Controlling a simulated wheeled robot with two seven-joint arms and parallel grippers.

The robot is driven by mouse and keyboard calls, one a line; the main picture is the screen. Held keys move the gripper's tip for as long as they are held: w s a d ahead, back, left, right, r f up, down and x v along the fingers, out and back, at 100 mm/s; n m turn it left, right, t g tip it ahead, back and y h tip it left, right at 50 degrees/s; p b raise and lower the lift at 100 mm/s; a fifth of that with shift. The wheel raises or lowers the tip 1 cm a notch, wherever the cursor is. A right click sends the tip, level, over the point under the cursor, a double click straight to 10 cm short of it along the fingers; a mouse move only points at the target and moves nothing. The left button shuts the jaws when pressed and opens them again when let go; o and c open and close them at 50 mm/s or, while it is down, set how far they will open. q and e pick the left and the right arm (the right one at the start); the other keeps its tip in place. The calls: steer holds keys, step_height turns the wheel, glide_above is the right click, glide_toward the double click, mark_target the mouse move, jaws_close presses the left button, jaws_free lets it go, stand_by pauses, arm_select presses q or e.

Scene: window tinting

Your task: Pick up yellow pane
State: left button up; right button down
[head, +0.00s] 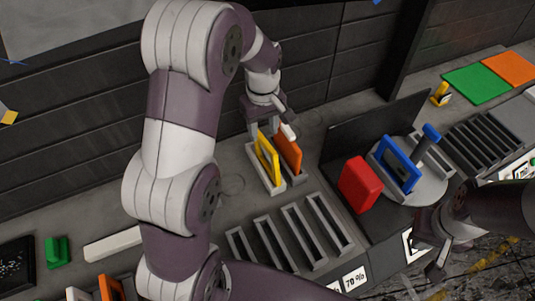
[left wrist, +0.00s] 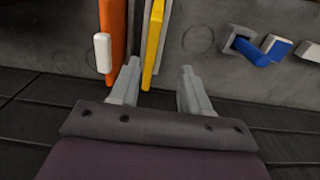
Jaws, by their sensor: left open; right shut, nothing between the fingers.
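The yellow pane (head: 267,158) stands upright in a light slotted holder (head: 254,163), beside an orange pane (head: 289,153). My left gripper (head: 266,122) is open just behind and above the yellow pane. In the left wrist view the near end of the yellow pane (left wrist: 153,45) lies between the two fingertips (left wrist: 158,80), closer to the left-hand finger; I cannot tell whether they touch. The orange pane (left wrist: 112,45) is outside the fingers, to the left. My right gripper (head: 436,262) is shut and empty at the lower right of the head view.
An empty slotted rack (head: 273,238) stands in front of the panes. To the right are a red block (head: 360,184), a blue frame (head: 398,165) on a round stand (head: 428,187), and another dark rack (head: 481,141). A dark wall (head: 322,60) rises close behind the bench.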

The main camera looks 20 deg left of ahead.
mark_target(266, 142)
arm_select(q)
steer(key=w+f, duration=0.2)
steer(key=f, duration=0.2)
steer(key=f+p, duration=0.1)
steer(key=f, duration=0.1)
steer(key=f+p, duration=0.1)
steer(key=shift+s+f, duration=0.3)
steer(key=shift+s, duration=0.05)
steer(key=shift+w+f, duration=0.3)
steer(key=c, duration=0.7)
steer(key=shift+s+r, duration=0.1)
steer(key=shift+r, duration=0.05)
jaws_close()
arm_select(e)
steer(key=shift+w+a+r, duration=0.1)
steer(key=shift+w+r, duration=0.2)
steer(key=shift+r, duration=0.3)
steer(key=shift+w+r, duration=0.25)
steer(key=shift+r, duration=0.35)
